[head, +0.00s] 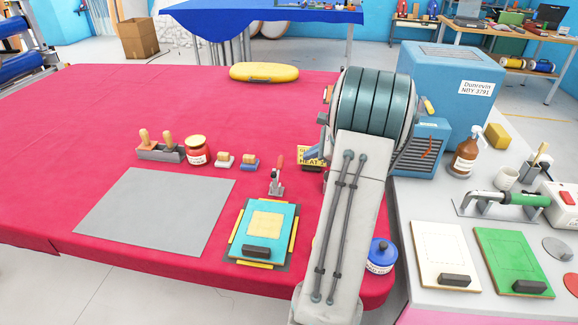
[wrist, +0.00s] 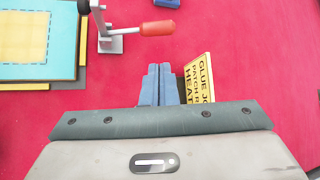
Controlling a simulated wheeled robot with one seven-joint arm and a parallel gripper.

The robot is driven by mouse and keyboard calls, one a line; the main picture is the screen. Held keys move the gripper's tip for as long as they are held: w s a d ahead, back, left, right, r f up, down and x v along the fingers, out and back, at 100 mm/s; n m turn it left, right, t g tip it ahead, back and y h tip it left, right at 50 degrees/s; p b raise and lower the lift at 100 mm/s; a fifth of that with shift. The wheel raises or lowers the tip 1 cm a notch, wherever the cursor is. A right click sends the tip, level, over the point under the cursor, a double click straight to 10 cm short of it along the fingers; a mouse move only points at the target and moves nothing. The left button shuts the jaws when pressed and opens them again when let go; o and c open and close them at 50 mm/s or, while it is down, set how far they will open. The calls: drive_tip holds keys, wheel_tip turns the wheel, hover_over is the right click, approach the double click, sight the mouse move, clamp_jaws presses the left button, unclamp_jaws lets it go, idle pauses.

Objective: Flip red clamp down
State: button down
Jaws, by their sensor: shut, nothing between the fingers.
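In the wrist view the red handle (wrist: 158,28) reaches right from the clamp's metal body (wrist: 109,43), near the top edge. My gripper (wrist: 160,68) is shut and empty, its blue-grey fingers together. It is below the handle in the wrist view, with red cloth showing between them. In the head view my arm hides most of the gripper.
A yellow sign (wrist: 199,80) is close to the right of my fingers. The teal board with a yellow patch (wrist: 30,8) lies at the wrist view's upper left.

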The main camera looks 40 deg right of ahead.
sight(278, 168)
idle(0.3)
drive_tip(key=x, duration=1)
drive_tip(key=shift+p, duration=0.3)
drive_tip(key=shift+d+b, duration=0.1)
drive_tip(key=shift+b, duration=0.65)
